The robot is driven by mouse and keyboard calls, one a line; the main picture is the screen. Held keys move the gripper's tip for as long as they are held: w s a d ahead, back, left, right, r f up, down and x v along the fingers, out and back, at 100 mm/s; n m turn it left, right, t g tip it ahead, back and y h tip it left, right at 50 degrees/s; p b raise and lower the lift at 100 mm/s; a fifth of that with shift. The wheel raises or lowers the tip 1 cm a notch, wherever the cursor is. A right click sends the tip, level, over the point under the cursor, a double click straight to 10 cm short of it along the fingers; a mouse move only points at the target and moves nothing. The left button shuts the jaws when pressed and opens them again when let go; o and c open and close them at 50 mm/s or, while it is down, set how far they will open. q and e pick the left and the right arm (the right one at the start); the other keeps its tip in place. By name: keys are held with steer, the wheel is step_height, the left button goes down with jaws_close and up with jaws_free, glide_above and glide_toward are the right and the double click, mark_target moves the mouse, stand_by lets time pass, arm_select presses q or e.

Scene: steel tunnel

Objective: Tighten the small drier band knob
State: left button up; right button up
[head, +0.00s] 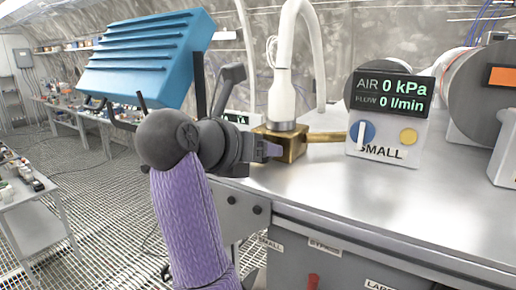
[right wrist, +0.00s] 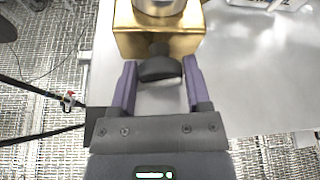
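My right gripper (head: 268,150) has reached a brass block (head: 290,143) at the left edge of the steel bench. The block also shows in the right wrist view (right wrist: 156,42). A black rounded knob (right wrist: 160,69) sticks out of the block's near side there. The purple fingers of my right gripper (right wrist: 160,78) stand on both sides of the knob, and it fills nearly the whole gap. I cannot tell whether they touch it. In the head view the knob is hidden by the gripper. My left gripper is not in view.
A white column (head: 283,95) stands on the block. A brass pipe runs right to a meter box (head: 390,125) marked SMALL, reading 0 kPa and 0 l/min. A blue finned box (head: 147,58) is at upper left. The steel benchtop (head: 400,205) in front is clear.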

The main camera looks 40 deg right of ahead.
jaws_close()
steer(key=b, duration=0.1)
steer(key=m+t+b, duration=0.1)
steer(key=b, duration=0.1)
steer(key=shift+f+m+y+b, duration=0.2)
steer(key=shift+m+y+b, duration=0.1)
steer(key=m+t+b, duration=0.1)
steer(key=b, duration=0.1)
steer(key=shift+s+m+y+b, duration=0.1)
steer(key=shift+m+y+b, duration=0.2)
steer(key=shift+m+b, duration=0.1)
steer(key=shift+r+m+t+b, duration=0.15)
steer(key=shift+m+t+b, duration=0.45)
steer(key=shift+b, duration=0.25)
steer(key=o, duration=0.5)
jaws_free()
